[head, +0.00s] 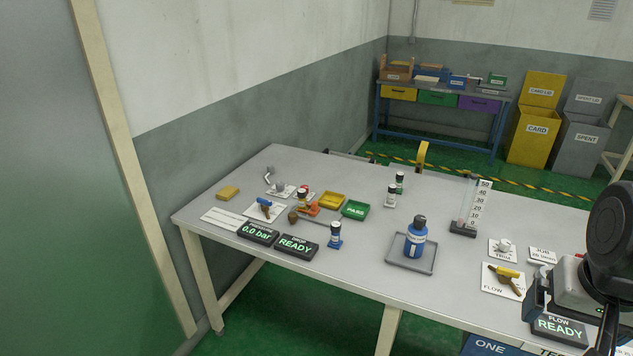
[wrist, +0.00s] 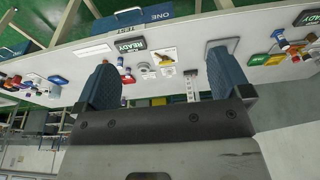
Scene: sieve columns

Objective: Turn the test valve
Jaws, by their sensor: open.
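Two lever valves show in the head view, and I cannot read on either which is the test valve. One has a blue handle (head: 264,203) and sits on a white plate at the table's left, behind the 0.0 bar display (head: 258,233). The other has a yellow handle (head: 507,271) on a plate marked FLOW at the right; it also shows in the wrist view (wrist: 166,58). My gripper (wrist: 162,58) is open and empty, its two dark blue fingers apart above the table. In the head view my arm at the right edge hides part of the table.
A blue bottle (head: 416,237) stands on a grey tray (head: 398,262) mid-table. A scale post (head: 470,205) stands behind it. Small bottles, yellow and green trays and a READY display (head: 296,247) crowd the left side. The far middle of the table is fairly clear.

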